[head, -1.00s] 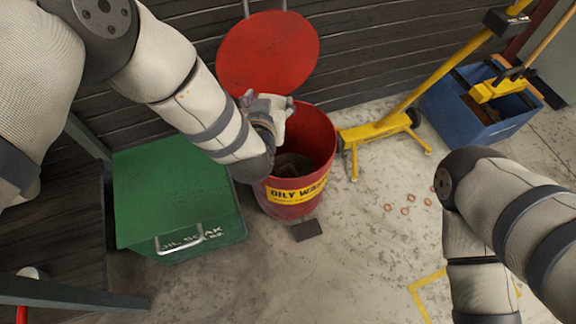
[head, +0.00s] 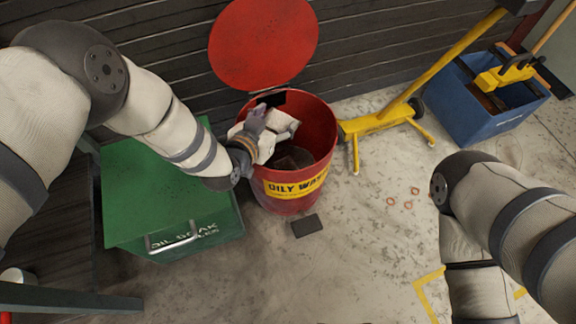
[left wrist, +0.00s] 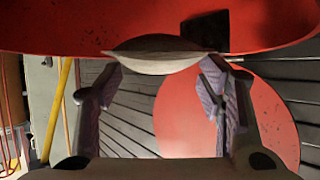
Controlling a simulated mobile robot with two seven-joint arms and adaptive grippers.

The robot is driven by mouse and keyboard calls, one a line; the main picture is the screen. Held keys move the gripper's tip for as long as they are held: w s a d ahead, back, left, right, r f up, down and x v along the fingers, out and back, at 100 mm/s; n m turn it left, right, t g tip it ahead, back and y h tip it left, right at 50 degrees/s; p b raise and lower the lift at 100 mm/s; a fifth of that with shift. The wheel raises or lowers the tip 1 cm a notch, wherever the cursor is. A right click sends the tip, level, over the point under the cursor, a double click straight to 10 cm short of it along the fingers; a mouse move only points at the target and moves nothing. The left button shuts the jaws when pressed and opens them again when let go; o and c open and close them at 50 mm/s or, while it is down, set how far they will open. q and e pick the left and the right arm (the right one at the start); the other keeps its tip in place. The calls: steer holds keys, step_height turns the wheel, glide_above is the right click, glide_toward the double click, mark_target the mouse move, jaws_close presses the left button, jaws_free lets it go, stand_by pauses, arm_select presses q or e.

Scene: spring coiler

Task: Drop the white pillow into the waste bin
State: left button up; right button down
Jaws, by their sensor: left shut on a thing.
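The white pillow (head: 281,122) is in the grip of my left gripper (head: 264,124), over the mouth of the red waste bin (head: 318,130) on its left side. The pillow also shows between the fingertips in the left wrist view (left wrist: 155,55). The bin is open, with its round red lid (head: 263,43) tilted up behind it and a yellow "OILY WAS" label on its front. Something dark grey-brown lies inside the bin. My right gripper is out of view; only my right arm shows at the right.
A green box (head: 165,200) marked as oil soak stands left of the bin. A yellow wheeled stand (head: 385,120) and a blue bin (head: 485,105) are at the right. Copper rings (head: 408,205) and a dark pedal (head: 307,225) lie low; the front floor is clear.

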arm_select(q)
steer(key=o, duration=1.2)
steer(key=shift+r, duration=0.15)
steer(key=v, duration=1.2)
